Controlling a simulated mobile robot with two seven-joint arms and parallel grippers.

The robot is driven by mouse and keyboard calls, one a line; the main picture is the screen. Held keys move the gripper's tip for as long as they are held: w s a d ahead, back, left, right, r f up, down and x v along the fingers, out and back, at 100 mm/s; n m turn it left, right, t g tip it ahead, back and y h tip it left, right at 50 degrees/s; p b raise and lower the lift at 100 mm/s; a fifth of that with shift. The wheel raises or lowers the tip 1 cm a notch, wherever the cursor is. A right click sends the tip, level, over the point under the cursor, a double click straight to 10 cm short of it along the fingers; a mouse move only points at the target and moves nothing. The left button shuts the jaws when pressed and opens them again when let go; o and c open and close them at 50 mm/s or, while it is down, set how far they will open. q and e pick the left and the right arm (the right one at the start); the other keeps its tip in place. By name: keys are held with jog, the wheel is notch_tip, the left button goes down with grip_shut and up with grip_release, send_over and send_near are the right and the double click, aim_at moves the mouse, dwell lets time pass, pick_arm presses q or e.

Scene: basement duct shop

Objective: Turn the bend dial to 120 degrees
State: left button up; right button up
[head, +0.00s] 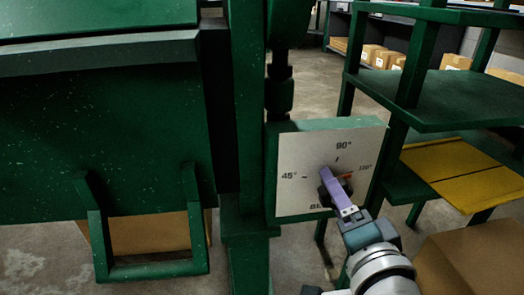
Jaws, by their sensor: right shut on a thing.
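The bend dial sits on a pale plate (296,160) set in a green box on the machine's front. The plate shows marks for 45° at left, 90° at the top and a third at right that looks like 120°. My right gripper (333,186) reaches up from the lower right and is shut on the dark dial knob (323,197). Its purple finger covers much of the knob. An orange pointer (345,176) sticks out to the right, close to the 120° label. Exact alignment with the tick is hard to tell. My left gripper is not in view.
The green machine (100,130) fills the left, with a U-shaped handle (150,270) low on it. A green shelf rack (440,98) with a yellow panel (450,165) stands close at right. A cardboard box (475,262) is at lower right.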

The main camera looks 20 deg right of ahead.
jog(key=shift+s+f, duration=0.1)
jog(key=shift+f, duration=0.1)
jog(key=o, duration=1.2)
jog(key=shift+o, duration=0.7)
jog(key=shift+r, duration=0.15)
jog(key=p+v, duration=0.2)
jog(key=v, duration=0.7)
jog(key=shift+s+p, duration=0.4)
jog(key=shift+a+r, duration=0.1)
jog(key=shift+r, duration=0.05)
